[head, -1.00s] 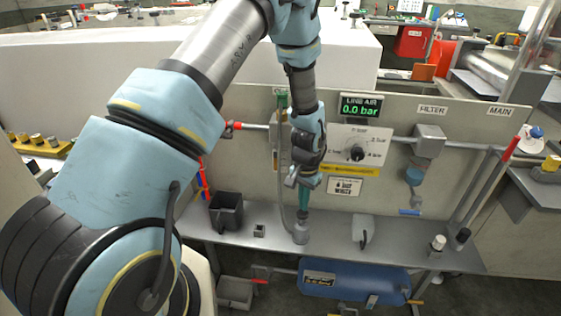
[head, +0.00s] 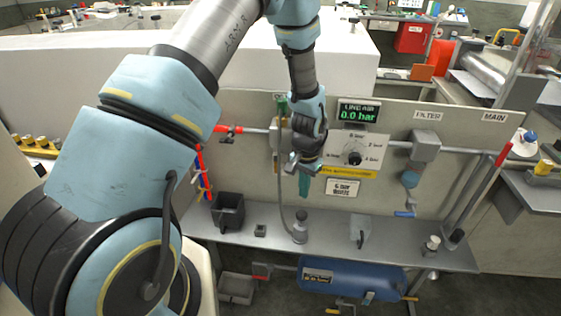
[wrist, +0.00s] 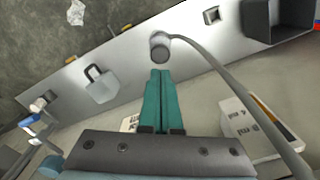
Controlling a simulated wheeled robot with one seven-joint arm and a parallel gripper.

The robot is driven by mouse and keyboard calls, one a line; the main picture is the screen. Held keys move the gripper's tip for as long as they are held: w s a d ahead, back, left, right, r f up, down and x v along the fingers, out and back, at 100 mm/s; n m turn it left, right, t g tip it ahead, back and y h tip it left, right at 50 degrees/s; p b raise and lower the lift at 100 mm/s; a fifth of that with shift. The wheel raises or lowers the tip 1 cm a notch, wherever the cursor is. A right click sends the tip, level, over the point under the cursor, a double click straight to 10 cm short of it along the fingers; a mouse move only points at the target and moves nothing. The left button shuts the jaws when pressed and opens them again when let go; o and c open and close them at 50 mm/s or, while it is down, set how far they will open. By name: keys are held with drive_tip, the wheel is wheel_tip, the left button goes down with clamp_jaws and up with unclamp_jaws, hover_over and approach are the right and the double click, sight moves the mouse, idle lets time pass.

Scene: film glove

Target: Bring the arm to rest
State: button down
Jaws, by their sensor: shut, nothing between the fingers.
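My gripper (head: 304,184) has teal fingers and hangs above the grey shelf, in front of the panel, pointing down. The fingers are shut and empty; in the wrist view the gripper (wrist: 161,85) shows them side by side. Below the tips a grey cylindrical fitting (head: 300,232) stands on the shelf with a grey hose running up from it. The fitting also shows in the wrist view (wrist: 159,47), just beyond the fingertips and apart from them. My arm reaches in from the upper left.
The grey shelf (head: 330,232) carries a dark open bin (head: 228,211), a small grey block (head: 260,230) and a grey padlock-like piece (head: 360,232). Behind are a dial panel (head: 354,155) and a display (head: 359,112) reading 0.0 bar. A blue tank (head: 350,276) lies below.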

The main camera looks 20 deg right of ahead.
drive_tip(key=w+a+r+n+t, duration=0.15)
drive_tip(key=a+r+n, duration=0.55)
drive_tip(key=a+r, duration=1.3)
drive_tip(key=s+a+r+n, duration=0.2)
drive_tip(key=s+a, duration=0.3)
drive_tip(key=a, duration=0.5)
drive_tip(key=shift+s+r+n, duration=0.25)
drive_tip(key=shift+r+n, duration=0.1)
drive_tip(key=shift+n, duration=0.05)
